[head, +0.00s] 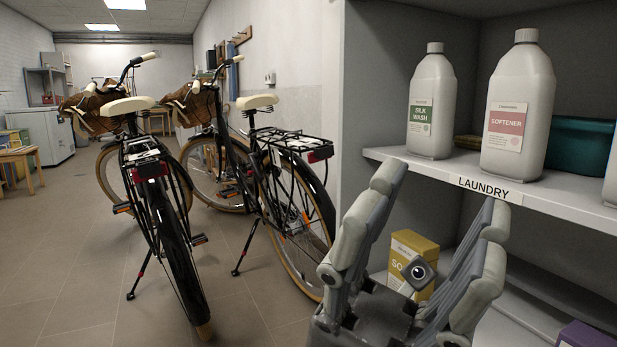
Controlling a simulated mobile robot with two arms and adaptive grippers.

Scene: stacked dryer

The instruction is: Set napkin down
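My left gripper (440,197) stands at the bottom right of the head view, in front of the shelf unit, with its fingers pointing up. Its two grey fingers are spread wide apart and nothing shows between them. I see no thing that is clearly a napkin. My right gripper is not in view.
The shelf labelled LAUNDRY (395,155) bears a silk wash bottle (433,105), a softener bottle (517,105) and a teal container (580,145). A yellow box (412,250) and a purple box (588,335) are lower. Two bicycles (150,165) stand left on open floor.

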